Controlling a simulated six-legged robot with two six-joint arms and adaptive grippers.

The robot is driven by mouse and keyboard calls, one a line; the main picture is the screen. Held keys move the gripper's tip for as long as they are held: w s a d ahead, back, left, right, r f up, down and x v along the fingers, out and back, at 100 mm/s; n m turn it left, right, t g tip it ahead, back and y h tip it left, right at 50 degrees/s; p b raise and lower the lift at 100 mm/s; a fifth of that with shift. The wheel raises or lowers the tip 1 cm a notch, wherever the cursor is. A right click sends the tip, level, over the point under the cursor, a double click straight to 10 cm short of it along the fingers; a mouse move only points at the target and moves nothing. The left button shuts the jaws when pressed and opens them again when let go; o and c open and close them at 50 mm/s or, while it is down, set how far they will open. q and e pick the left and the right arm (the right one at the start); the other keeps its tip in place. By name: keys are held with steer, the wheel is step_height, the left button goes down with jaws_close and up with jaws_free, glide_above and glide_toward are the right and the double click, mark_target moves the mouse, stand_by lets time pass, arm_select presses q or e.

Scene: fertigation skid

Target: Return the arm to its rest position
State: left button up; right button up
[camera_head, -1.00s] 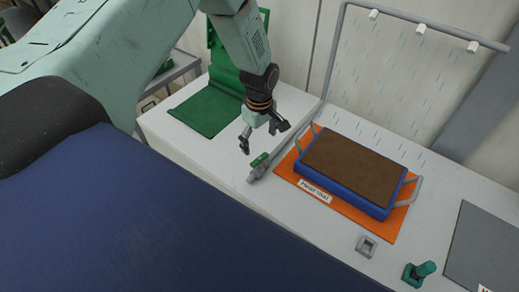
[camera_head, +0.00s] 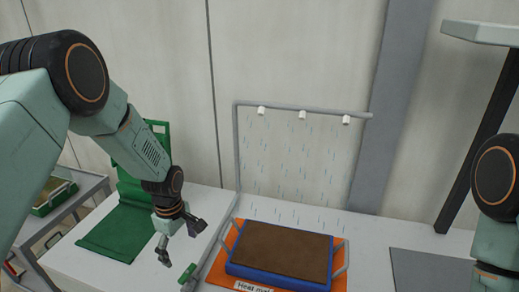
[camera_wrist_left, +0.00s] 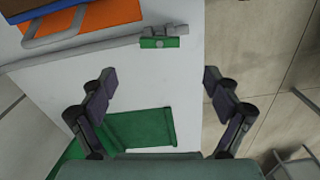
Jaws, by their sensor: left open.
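My left gripper (camera_head: 179,240) is open and empty. It hangs in the air over the white bench, between a green panel and a blue tray. In the left wrist view its two fingers (camera_wrist_left: 157,100) are spread wide with nothing between them. A small grey valve with a green handle (camera_head: 187,274) lies just below and right of the gripper in the head view, apart from it. The valve also shows at the top of the left wrist view (camera_wrist_left: 160,42). Part of my right arm shows at the right edge; its gripper is not in view.
The blue tray (camera_head: 235,272) of brown soil sits on an orange mat (camera_head: 218,270) under a grey spray frame (camera_head: 238,150) with falling drops. The green panel (camera_head: 110,233) lies at left. A grey mat (camera_head: 430,270) is at right. A cart (camera_head: 50,235) stands far left.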

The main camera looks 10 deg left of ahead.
mark_target(187, 272)
arm_select(q)
step_height(187, 272, down, 10)
steer(key=shift+f, duration=0.1)
stand_by(0.4)
